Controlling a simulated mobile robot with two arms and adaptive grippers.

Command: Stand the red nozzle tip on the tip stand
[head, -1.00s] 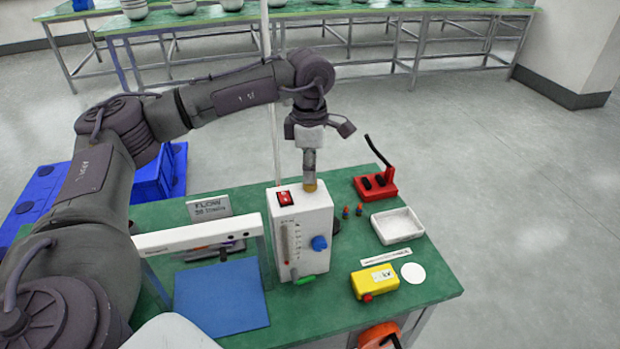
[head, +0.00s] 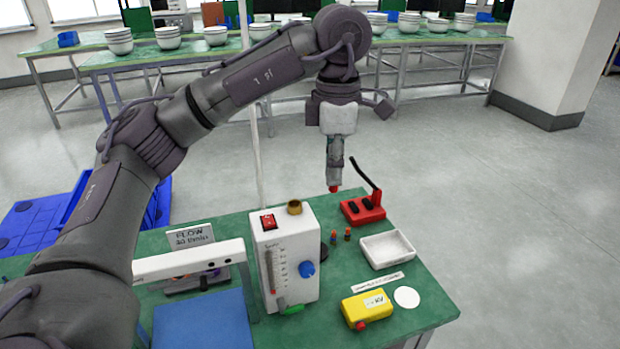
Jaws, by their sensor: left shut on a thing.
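My left gripper (head: 334,180) points down and is shut on a small red piece, which looks like the red nozzle tip (head: 334,189). Only its lower end shows below the fingers. The gripper is in the air, in the picture just above and left of a red block (head: 374,213) with black parts and a black lever. Two small upright pegs (head: 347,234) with orange-red tops stand on the green table beside the white flow box. I cannot tell for sure which item is the tip stand. My right gripper is not in view.
The white flow box (head: 306,243) has a brass ring (head: 294,208) on top. A white tray (head: 388,250), a yellow box (head: 366,308) and a white disc (head: 407,297) lie to the right. A white bridge frame (head: 188,262) stands over a blue mat (head: 203,322) at left.

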